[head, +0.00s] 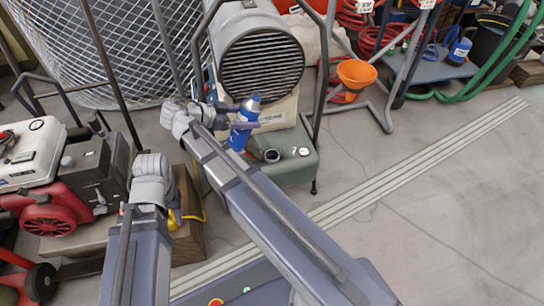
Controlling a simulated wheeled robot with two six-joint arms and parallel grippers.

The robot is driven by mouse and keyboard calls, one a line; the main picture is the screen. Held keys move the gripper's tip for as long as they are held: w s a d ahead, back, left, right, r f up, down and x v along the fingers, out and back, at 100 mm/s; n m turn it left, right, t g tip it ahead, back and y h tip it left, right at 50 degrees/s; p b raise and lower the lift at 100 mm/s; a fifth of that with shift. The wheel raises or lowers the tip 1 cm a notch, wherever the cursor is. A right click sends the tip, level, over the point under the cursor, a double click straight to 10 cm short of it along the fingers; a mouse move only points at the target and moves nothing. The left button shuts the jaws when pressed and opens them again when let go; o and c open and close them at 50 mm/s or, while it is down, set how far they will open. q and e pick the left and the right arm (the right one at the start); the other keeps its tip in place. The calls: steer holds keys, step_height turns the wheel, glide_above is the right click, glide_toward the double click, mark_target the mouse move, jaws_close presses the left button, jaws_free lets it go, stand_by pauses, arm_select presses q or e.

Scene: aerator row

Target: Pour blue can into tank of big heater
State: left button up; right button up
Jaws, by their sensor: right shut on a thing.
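The big heater (262,66) has a round grey body with a dark grille and stands at top centre. Its grey-green tank (297,172) is below, with a dark round filler neck (271,156) on top. The blue can (240,134) is held slightly tilted, its top leaning right, just left of and above the filler neck in the picture. My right gripper (242,117) is shut on the can. My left gripper (172,196) is at the lower left, away from the can; its fingers are mostly hidden by the wrist.
A red and white engine machine (45,180) stands at left beside a wooden block (188,225). An orange funnel (356,73) sits right of the heater. A blue jug (460,50) stands on a low blue platform (425,68).

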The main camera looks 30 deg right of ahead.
steer(key=shift+r+h+b, duration=0.35)
steer(key=shift+h+b, duration=0.45)
steer(key=shift+b, duration=0.05)
steer(key=f+h+b, duration=0.1)
steer(key=b, duration=0.3)
steer(key=shift+f+h, duration=0.1)
steer(key=shift+h, duration=0.2)
steer(key=shift+b, duration=0.4)
steer(key=shift+r+h+b, duration=0.6)
steer(key=shift+h+b, duration=0.1)
steer(key=shift+h, duration=0.2)
steer(key=shift+r, duration=0.3)
